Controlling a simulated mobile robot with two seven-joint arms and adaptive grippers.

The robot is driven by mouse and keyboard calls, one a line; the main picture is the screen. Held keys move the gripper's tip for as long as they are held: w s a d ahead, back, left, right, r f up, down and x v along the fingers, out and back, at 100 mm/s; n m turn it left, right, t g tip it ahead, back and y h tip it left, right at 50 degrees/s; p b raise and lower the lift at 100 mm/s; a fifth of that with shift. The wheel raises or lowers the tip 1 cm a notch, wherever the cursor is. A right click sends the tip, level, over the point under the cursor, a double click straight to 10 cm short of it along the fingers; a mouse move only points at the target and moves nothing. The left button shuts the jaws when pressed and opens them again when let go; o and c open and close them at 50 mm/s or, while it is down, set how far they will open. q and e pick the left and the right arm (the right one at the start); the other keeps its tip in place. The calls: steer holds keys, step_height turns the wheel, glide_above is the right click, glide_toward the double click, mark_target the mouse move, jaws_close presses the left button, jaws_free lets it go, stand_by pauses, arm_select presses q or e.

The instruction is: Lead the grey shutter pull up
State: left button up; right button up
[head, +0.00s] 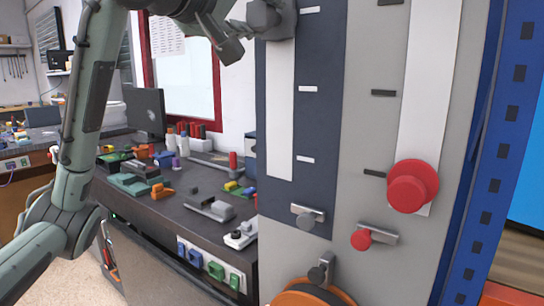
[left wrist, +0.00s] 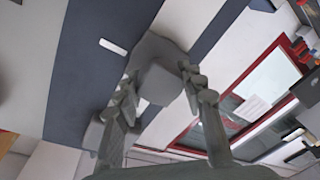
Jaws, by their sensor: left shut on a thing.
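The grey shutter pull (head: 272,18) is at the top of the pale vertical strip on the dark blue panel (head: 318,130), near the upper edge of the head view. My left gripper (head: 236,32) reaches it from the left and is shut on it. In the left wrist view the grey pull (left wrist: 158,58) lies between the two fingers of my left gripper (left wrist: 165,92). The far side of the pull is hidden. My right gripper is not in view.
A red round knob (head: 412,187) sits low on the neighbouring pale strip. Small grey (head: 305,218) and red (head: 362,239) knobs are below. A workbench (head: 195,226) with tools and a monitor (head: 145,108) stands behind on the left.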

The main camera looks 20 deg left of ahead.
arm_select(q)
steer(key=shift+r, duration=0.15)
steer(key=shift+a+r, duration=0.1)
steer(key=shift+r, duration=0.7)
steer(key=o, duration=1.1)
steer(key=shift+o, duration=0.2)
steer(key=shift+f, duration=0.2)
steer(key=v, duration=0.7)
steer(key=shift+s, duration=0.4)
